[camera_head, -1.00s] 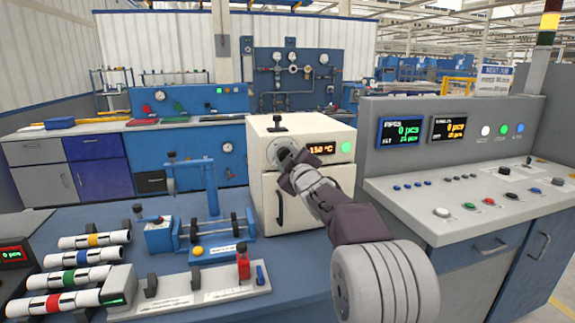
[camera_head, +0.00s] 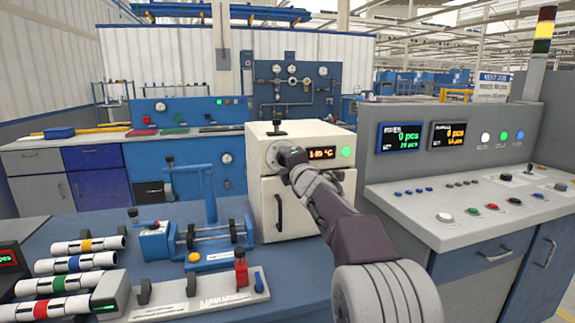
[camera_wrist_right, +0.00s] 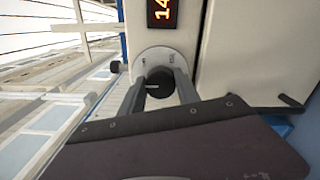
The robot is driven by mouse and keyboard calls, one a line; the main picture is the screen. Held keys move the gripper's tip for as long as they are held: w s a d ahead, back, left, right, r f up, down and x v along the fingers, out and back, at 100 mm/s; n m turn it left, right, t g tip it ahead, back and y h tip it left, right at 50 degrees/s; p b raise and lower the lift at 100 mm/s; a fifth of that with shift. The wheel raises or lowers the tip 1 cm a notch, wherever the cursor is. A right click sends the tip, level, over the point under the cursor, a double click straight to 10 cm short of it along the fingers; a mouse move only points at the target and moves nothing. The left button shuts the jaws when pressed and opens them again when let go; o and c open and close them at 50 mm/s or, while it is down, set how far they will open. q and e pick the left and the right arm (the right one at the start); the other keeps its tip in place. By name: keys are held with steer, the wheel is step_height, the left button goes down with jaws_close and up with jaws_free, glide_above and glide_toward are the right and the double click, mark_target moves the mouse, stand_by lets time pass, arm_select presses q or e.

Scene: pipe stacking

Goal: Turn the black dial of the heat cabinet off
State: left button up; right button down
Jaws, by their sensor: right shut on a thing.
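The white heat cabinet (camera_head: 265,200) stands on the blue bench. Its amber display (camera_head: 321,154) seems to read about 145 °C, and a green light (camera_head: 347,153) glows beside it. The black dial (camera_wrist_right: 159,82) sits on a round pale plate (camera_wrist_right: 160,56) on the cabinet front. My right gripper (camera_wrist_right: 160,88) is at the dial, with one finger on each side, shut on it. In the head view my right gripper (camera_head: 287,158) covers most of the dial. The left gripper is not in view.
A grey console (camera_head: 450,205) with screens and buttons stands close to the right of the cabinet. A blue bending fixture (camera_head: 211,195) and a white rack (camera_head: 200,302) are on the bench to the left. Striped pipes (camera_head: 75,264) lie at the far left.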

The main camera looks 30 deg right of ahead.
steer(key=n+b, duration=0.1)
steer(key=n, duration=0.7)
steer(key=n+b, duration=0.1)
steer(key=n, duration=0.7)
steer(key=n+b, duration=0.2)
steer(key=n, duration=0.5)
steer(key=shift+w+a+n, duration=0.1)
steer(key=shift+a+n, duration=0.15)
steer(key=shift+n, duration=0.45)
steer(key=c, duration=0.9)
jaws_free()
